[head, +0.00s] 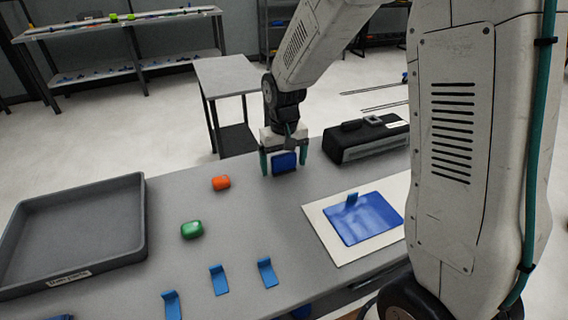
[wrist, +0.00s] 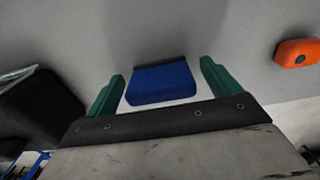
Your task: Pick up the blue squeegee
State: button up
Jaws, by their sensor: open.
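The blue squeegee (head: 284,162) is a small blue block with a dark edge, near the back of the grey table. In the wrist view the squeegee (wrist: 162,85) shows its blue face, with the dark strip along its far edge. My gripper (head: 283,166) points down over it, with one green finger on each side. The wrist view shows my gripper (wrist: 162,70) open, with gaps between the squeegee and both fingers. I cannot tell exactly how deep the fingers reach around it.
An orange block (head: 221,183) and a green block (head: 192,230) lie to the left. A black case (head: 368,139) stands close on the right. A white board (head: 318,222) with a blue sheet (head: 368,222) lies in front of it. A grey tray (head: 138,225) fills the left. Several blue clips (head: 219,279) lie in front.

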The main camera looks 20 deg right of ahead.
aim_at(286, 155)
jog(key=c, duration=1.1)
jog(key=shift+o, duration=0.2)
jog(key=shift+r, duration=0.15)
jog(key=shift+r, duration=0.3)
jog(key=r, duration=0.3)
jog(key=shift+s+d, duration=0.2)
jog(key=shift+d, duration=0.05)
jog(key=s+d, duration=0.7)
jog(key=s+d+r, duration=0.1)
jog(key=s+d, duration=0.3)
jog(key=shift+o, duration=0.5)
